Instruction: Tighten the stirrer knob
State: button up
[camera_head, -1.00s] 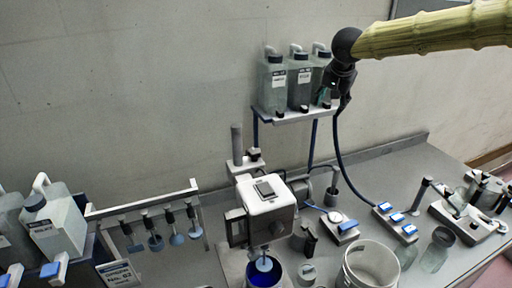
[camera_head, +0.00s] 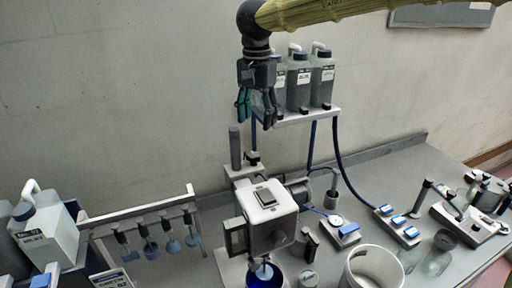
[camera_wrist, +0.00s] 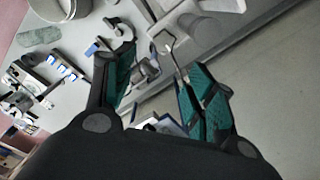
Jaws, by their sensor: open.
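The stirrer is a white box-shaped head (camera_head: 268,203) on a stand at the bench's middle, above a blue-lined pot (camera_head: 265,276). A dark knob-like part (camera_head: 253,158) sits beside the upright grey post (camera_head: 235,148) behind the head. Another small knob-like shape shows on the head's front face; I cannot tell which is the stirrer knob. My gripper (camera_head: 256,108) points down, open and empty, well above the post and stirrer, left of the shelf bottles. In the wrist view its green-padded fingers (camera_wrist: 160,62) are apart with nothing between them.
Bottles (camera_head: 298,80) stand on a raised shelf (camera_head: 309,117) close right of my gripper. A rack (camera_head: 140,218) with hanging stirrers and white jugs (camera_head: 48,236) are at left. A white bucket (camera_head: 373,252), glass jars and blue-topped devices fill the right side.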

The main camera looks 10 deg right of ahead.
jog(key=p, duration=0.3)
send_over(254, 154)
jog(key=f, duration=0.5)
jog(key=shift+d+f, duration=0.1)
jog(key=shift+d, duration=0.3)
jog(key=f, duration=0.3)
jog(key=shift+w+a+f+p, duration=0.15)
jog(key=shift+a+f+p, duration=0.15)
jog(key=shift+p, duration=0.1)
jog(key=shift+a+f, duration=0.3)
jog(key=shift+f, duration=0.2)
jog(key=shift+d+f, duration=0.3)
jog(key=shift+d, duration=0.2)
jog(key=shift+a, duration=0.35)
jog(key=c, duration=0.6)
jog(key=shift+r, duration=0.1)
jog(key=c, duration=0.4)
